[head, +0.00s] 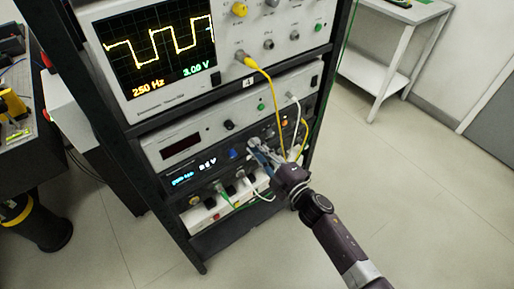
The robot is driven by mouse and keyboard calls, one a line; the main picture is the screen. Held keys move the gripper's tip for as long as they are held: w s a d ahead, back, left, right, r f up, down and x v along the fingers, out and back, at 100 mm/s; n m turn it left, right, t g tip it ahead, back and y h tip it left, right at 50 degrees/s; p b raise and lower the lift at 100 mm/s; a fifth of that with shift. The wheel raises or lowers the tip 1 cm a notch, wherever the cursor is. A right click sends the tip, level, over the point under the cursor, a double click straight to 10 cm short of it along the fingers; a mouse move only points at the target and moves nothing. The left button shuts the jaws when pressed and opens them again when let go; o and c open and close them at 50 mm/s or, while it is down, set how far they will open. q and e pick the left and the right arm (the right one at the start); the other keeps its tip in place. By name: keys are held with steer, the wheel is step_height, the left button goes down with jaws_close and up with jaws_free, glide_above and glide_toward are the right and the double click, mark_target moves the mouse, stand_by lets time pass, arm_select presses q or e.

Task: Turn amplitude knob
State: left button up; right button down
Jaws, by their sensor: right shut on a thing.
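The signal generator (185,178) is a dark-fronted unit low in the rack, with a small lit display (208,163), partly too small to read, showing a value in V. A blue knob (233,154) sits right of the display. My right gripper (256,150) reaches in from the lower right and is shut on a knob on this panel, seemingly the amplitude knob. Its fingers hide the knob. The oscilloscope (160,45) above shows a yellow square wave with "250 Hz" and "3.00 V". My left gripper is not in view.
A yellow cable (273,90) hangs from the oscilloscope past the generator, close to my right gripper. A white cable (298,115) hangs beside it. A power strip (205,213) with plugs is below. The dark rack posts (172,215) flank the units. Open floor (410,185) lies to the right.

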steer(key=shift+f, duration=0.1)
steer(key=c, duration=1.8)
jaws_free()
steer(key=v, duration=1.2)
steer(key=s+d+f+m+g+h, duration=0.2)
steer(key=s+d+f+m+h, duration=0.15)
steer(key=f, duration=0.75)
steer(key=s+d+f+m+g+h, duration=0.15)
steer(key=s+d+f+m, duration=0.3)
steer(key=f, duration=0.55)
steer(key=s+d+f+m+g+h, duration=0.25)
steer(key=d+f, duration=0.25)
steer(key=f, duration=0.6)
steer(key=s+d+f+m+g+h, duration=0.1)
steer(key=s+f, duration=0.4)
steer(key=s, duration=0.5)
steer(key=s+d+f+m+g+h, duration=0.1)
steer(key=s+f+m+g, duration=0.3)
steer(key=s, duration=0.7)
steer(key=s+d+f+m+g+h, duration=0.1)
steer(key=s+f+m+g, duration=0.1)
steer(key=s+f, duration=0.5)
steer(key=shift+s+d+f+m+g, duration=0.1)
steer(key=shift+s+m+g, duration=0.1)
steer(key=shift+s, duration=0.9)
steer(key=shift+s+d+f+m+g, duration=0.1)
steer(key=shift+s+m, duration=0.05)
steer(key=shift+s, duration=1)
